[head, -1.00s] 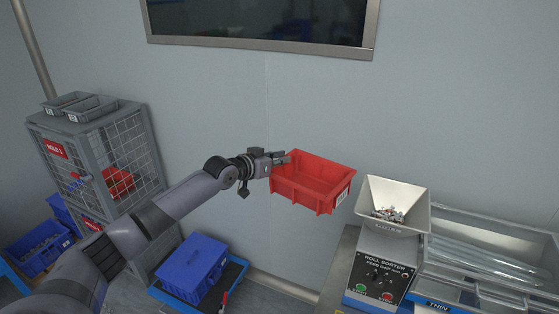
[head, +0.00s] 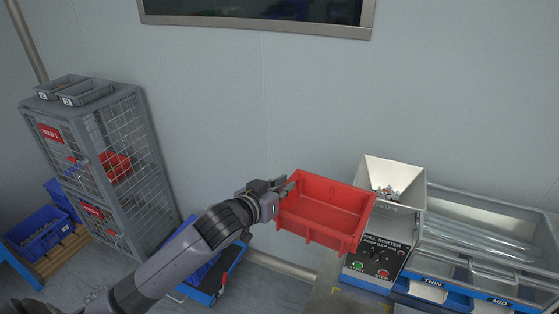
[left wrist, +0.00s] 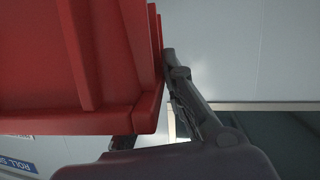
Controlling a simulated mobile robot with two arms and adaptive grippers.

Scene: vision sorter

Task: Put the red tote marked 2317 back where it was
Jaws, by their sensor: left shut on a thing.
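A red tote (head: 322,214) hangs in the air left of the roll sorter, in the head view. It looks empty and about level. My left gripper (head: 284,188) is shut on its left rim. In the left wrist view the red tote (left wrist: 85,70) fills the upper left, with the gripper (left wrist: 165,110) at its edge. No number on the tote can be read. Another red tote (head: 116,166) sits behind the mesh of the grey HOLD cage (head: 90,160) at the left. My right gripper is not in view.
The roll sorter (head: 372,262) stands at the right, its hopper (head: 391,185) holding small parts, beside a long clear-topped tray unit (head: 480,240). Two grey trays (head: 86,92) lie on the cage. A blue tote (head: 40,232) stands lower left.

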